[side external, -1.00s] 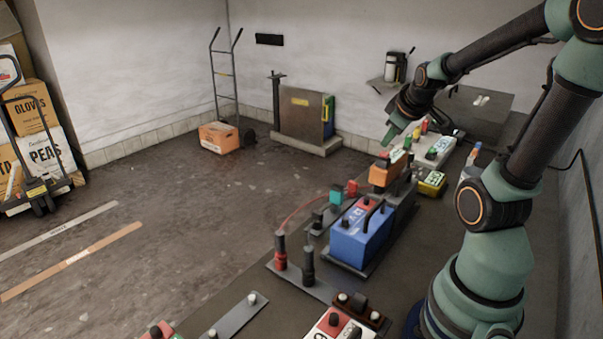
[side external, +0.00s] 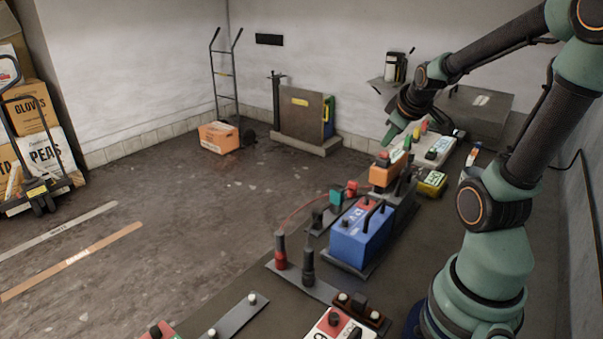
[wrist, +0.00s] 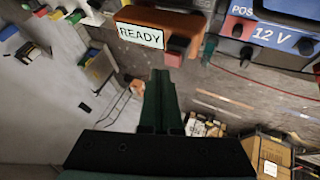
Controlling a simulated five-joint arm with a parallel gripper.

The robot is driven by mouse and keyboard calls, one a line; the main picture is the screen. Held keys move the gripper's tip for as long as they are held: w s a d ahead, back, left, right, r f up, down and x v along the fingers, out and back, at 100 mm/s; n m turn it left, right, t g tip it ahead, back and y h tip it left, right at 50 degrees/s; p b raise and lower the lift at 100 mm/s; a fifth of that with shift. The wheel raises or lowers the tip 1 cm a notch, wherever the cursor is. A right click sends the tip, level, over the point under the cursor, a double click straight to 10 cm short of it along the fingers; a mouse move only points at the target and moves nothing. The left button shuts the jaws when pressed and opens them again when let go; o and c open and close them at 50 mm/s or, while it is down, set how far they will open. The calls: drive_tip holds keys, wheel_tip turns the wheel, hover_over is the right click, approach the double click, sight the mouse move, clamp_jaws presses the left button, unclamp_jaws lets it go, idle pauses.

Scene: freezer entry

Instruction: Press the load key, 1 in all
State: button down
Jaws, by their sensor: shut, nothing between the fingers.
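An orange tester (side external: 384,176) stands behind the blue battery in the side view. In the wrist view the tester (wrist: 190,22) has a white display reading READY (wrist: 140,35). A red key with a dark base (wrist: 176,48) sticks out beside the display; it looks like the load key, though I see no label on it. My gripper (side external: 389,139) is shut and empty, above and just behind the tester in the side view. In the wrist view its fingertips (wrist: 160,73) lie just below the red key, and I cannot tell any contact.
The blue 12 V battery (side external: 358,240) stands in front of the tester, with clamp posts (side external: 281,252) to its left. A small yellow box (side external: 432,182) is right of the tester. A grey panel with coloured buttons (side external: 436,150) lies behind.

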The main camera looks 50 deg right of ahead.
sight(387, 154)
idle(0.4)
drive_tip(key=shift+s+d+f, duration=0.1)
drive_tip(key=shift+f, duration=0.35)
drive_tip(key=shift+f, duration=0.45)
idle(0.9)
drive_tip(key=shift+r, duration=0.9)
drive_tip(key=shift+r, duration=2.5)
